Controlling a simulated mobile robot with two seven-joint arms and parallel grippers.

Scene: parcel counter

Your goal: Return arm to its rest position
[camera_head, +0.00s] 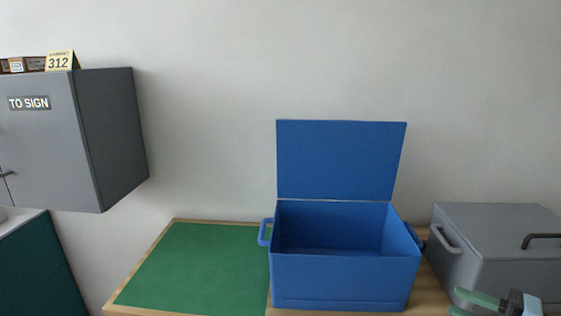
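My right gripper (457,301) is at the bottom right edge of the head view, in front of the grey box. Its two pale green fingers point left with a gap between them. It looks open, and I see nothing held in it. Part of it is cut off by the frame's lower edge. My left gripper is not in view.
A blue box (345,281) with its lid raised stands on the wooden counter (434,291); its visible inside looks empty. A closed grey box (500,229) with a dark handle is at right. A green mat (205,266) lies clear at left. A grey cabinet (112,135) hangs at far left.

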